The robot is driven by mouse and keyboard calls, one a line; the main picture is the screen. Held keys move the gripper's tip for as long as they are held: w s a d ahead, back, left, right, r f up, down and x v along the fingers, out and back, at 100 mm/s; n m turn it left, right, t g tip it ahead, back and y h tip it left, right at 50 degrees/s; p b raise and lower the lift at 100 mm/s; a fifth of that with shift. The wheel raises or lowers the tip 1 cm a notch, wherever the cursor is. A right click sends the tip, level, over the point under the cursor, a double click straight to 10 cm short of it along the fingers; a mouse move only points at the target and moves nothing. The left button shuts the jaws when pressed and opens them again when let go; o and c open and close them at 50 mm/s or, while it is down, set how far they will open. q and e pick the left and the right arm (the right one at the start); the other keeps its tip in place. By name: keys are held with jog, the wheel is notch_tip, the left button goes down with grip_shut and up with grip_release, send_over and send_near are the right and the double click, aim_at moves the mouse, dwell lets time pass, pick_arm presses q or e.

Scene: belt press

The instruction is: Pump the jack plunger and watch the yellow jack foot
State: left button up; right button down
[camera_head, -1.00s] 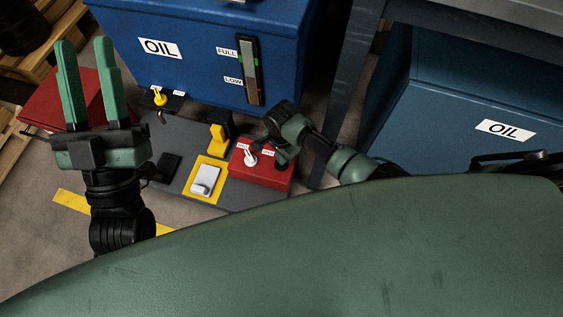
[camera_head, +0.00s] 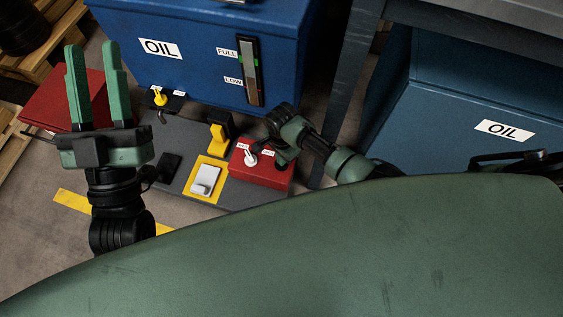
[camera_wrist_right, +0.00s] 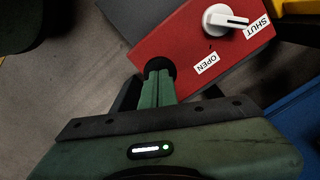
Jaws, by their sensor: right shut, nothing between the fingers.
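The red jack block (camera_head: 262,172) sits at the right end of a dark grey base plate, with a white knob (camera_head: 251,158) on top. The black round plunger head (camera_wrist_right: 158,67) shows at the red block's edge in the right wrist view. My right gripper (camera_wrist_right: 158,88) is shut and empty, its fingertips at the plunger head; I cannot tell whether they press it. In the head view my right gripper (camera_head: 284,157) is partly hidden by its own wrist. The yellow jack foot (camera_head: 218,139) stands against a black post behind the block. My left gripper (camera_head: 92,62) is open and empty, fingers up.
The white knob (camera_wrist_right: 226,20) lies between OPEN and SHUT labels. A blue oil tank (camera_head: 205,45) with a level gauge and yellow valve (camera_head: 159,97) stands behind.

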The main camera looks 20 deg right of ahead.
pick_arm(q)
jog(key=shift+s+r, duration=0.1)
jog(key=shift+r, duration=0.25)
pick_arm(e)
jog(key=shift+f, duration=0.15)
pick_arm(q)
jog(key=shift+s+r+h, duration=0.1)
jog(key=shift+r+h, duration=0.1)
jog(key=shift+h, duration=0.1)
pick_arm(e)
jog(key=shift+f, duration=0.1)
